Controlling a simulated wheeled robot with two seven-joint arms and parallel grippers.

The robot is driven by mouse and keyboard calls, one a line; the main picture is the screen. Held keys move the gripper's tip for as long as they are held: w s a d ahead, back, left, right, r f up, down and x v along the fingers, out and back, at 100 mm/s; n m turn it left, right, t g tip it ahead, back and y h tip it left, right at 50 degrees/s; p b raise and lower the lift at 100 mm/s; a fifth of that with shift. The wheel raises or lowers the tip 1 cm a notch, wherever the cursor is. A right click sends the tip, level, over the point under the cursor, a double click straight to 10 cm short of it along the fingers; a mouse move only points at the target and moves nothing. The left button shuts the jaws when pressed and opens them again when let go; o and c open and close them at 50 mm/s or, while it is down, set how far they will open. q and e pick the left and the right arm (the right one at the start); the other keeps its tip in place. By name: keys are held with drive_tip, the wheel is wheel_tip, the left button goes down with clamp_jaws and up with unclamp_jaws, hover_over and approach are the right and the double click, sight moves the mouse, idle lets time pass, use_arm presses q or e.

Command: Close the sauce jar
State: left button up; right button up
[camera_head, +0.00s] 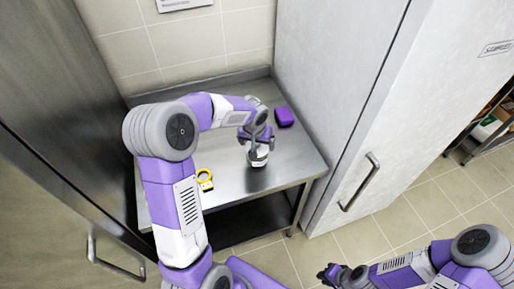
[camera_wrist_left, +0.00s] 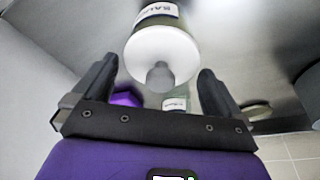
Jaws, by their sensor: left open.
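The sauce jar (camera_head: 258,158) stands upright on the steel table, below my left gripper. In the left wrist view the jar (camera_wrist_left: 160,13) shows its label at the top of the picture. A white round lid (camera_wrist_left: 148,52) with a grey knob (camera_wrist_left: 160,76) covers its mouth; I cannot tell whether the lid sits fully down. My left gripper (camera_wrist_left: 157,72) is open, a finger on either side of the knob, with gaps to both. In the head view this gripper (camera_head: 256,139) partly hides the jar's top. My right gripper (camera_head: 331,273) is low, over the floor, its jaws unclear.
A purple box (camera_head: 284,116) lies at the table's back right. A yellow ring-shaped item (camera_head: 205,179) lies near the left front. A small labelled item (camera_wrist_left: 175,103) and a round flat thing (camera_wrist_left: 257,110) show beyond the jar. Tall cabinets flank the table.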

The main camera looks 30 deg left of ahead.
use_arm(q)
drive_tip(key=shift+r, duration=0.1)
drive_tip(key=c, duration=0.8)
drive_tip(key=shift+o, duration=0.2)
wheel_tip(320, 180, up, 10)
drive_tip(key=shift+p, duration=0.9)
